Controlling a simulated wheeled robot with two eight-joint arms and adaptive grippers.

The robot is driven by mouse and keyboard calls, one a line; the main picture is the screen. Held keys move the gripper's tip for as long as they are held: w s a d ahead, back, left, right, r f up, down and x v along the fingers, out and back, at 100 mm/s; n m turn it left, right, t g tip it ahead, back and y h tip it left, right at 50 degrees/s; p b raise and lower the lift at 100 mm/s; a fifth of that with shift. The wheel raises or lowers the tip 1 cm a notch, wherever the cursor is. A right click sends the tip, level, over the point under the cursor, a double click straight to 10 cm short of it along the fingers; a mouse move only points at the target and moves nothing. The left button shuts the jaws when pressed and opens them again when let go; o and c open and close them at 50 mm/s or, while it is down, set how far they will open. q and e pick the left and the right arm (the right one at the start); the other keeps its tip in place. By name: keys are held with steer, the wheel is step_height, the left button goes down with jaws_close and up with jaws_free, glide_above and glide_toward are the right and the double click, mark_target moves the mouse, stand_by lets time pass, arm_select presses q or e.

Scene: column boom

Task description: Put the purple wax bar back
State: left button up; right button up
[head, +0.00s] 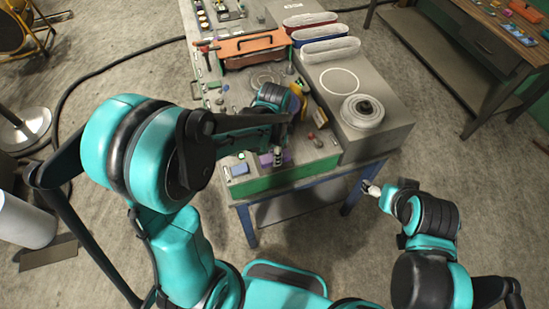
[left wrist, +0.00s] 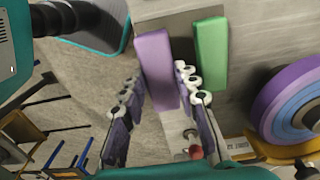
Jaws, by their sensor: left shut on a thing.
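The purple wax bar (left wrist: 155,68) stands out between the two fingers of my left gripper (left wrist: 160,90) in the left wrist view. The gripper is shut on it. My forearm hides part of the bench there. My right gripper (head: 371,188) is low beside the bench's right front leg, too small to tell its state.
The workbench (head: 385,120) carries a grey round disc fitting (head: 362,111), an orange tray (head: 251,45) and several small parts. A blue bar (head: 239,169) lies near its front left. A purple and blue wheel (left wrist: 290,105) is close on the right in the wrist view.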

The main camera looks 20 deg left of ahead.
arm_select(q)
step_height(320, 180, down, 2)
steer(key=shift+w+f, duration=0.1)
steer(key=shift+f, duration=0.1)
steer(key=shift+f, duration=0.1)
steer(key=o, duration=1.1)
steer(key=shift+b, duration=0.3)
steer(key=shift+o, duration=0.2)
